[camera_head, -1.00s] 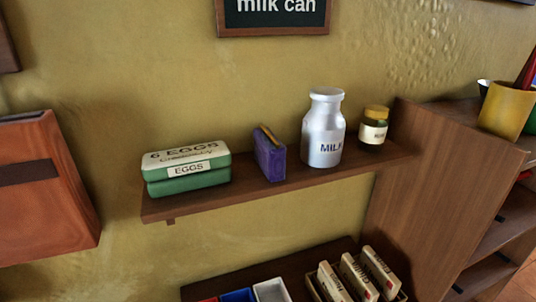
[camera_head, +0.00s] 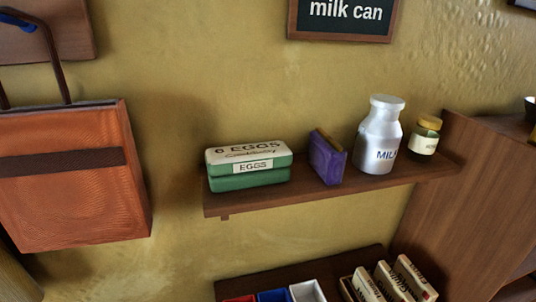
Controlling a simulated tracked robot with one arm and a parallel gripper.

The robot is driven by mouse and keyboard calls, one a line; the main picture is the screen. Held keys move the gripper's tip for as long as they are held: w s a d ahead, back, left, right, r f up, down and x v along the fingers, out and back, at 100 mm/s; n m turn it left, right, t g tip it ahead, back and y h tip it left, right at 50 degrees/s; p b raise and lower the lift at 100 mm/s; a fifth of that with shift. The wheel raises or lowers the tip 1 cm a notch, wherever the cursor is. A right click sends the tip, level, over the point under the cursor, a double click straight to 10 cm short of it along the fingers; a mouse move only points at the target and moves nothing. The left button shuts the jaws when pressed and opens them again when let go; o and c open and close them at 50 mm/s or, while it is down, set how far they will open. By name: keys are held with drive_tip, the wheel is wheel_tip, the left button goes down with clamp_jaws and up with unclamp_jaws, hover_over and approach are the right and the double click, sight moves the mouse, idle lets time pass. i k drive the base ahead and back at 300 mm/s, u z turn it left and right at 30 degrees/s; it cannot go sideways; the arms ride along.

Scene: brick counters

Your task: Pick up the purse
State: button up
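The purse looks to be the orange-brown bag (camera_head: 75,205) at the left of the view, with a dark band across its front and a tall dark handle (camera_head: 55,55) rising from its top. It appears upright against the yellow wall. Its lower left part is near the picture's edge. A small blue piece (camera_head: 18,23) shows at the handle's top left; I cannot tell whether it is a hook. My gripper is not in view, so its distance to the bag cannot be seen.
A wooden wall shelf (camera_head: 270,200) right of the bag holds a green egg carton (camera_head: 248,183), a purple item (camera_head: 325,160), a silver milk can (camera_head: 380,140) and a jar (camera_head: 426,137). Below is a lower shelf (camera_head: 300,270) with boxes. A brown cabinet (camera_head: 465,190) stands right.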

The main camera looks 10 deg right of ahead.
sight(327, 156)
drive_tip(key=u, duration=2.95)
drive_tip(key=k, duration=2.05)
drive_tip(key=z, duration=1.6)
drive_tip(key=i, duration=0.9)
drive_tip(key=u, duration=0.05)
